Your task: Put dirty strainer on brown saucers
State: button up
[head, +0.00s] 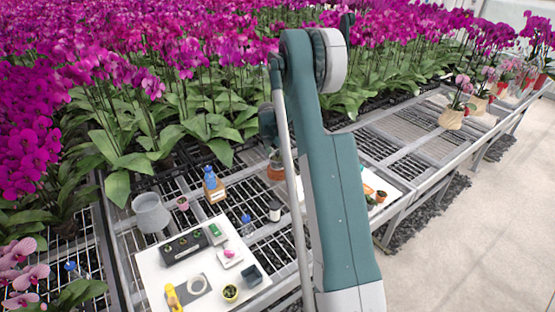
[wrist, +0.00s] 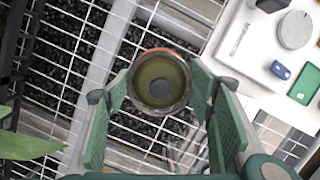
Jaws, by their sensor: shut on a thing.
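My gripper (wrist: 160,85) has its two green fingers on either side of a round, cup-like thing, which I take to be the dirty strainer (wrist: 157,70). It has a pale rim, an olive-brown inside and a dark grey centre. An orange-brown edge, likely the brown saucers (wrist: 186,51), shows just behind its far rim. In the head view an orange-brown round thing (head: 276,173) sits on the bench grid beside my arm, with the strainer just above it. My arm partly hides this spot, and I cannot tell whether the two touch.
A white board (head: 237,262) with pots, labels and a yellow tool lies at front left. Another white board (head: 388,202) shows behind my arm. Orchids fill the back.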

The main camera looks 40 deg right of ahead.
aim_at(274, 160)
jog(key=shift+f, duration=0.5)
jog(key=shift+f, duration=0.2)
jog(key=o, duration=1)
jog(key=shift+c, duration=0.2)
jog(key=shift+r, duration=0.15)
jog(key=v, duration=1.2)
jog(key=shift+p, duration=0.4)
jog(key=shift+r, duration=0.2)
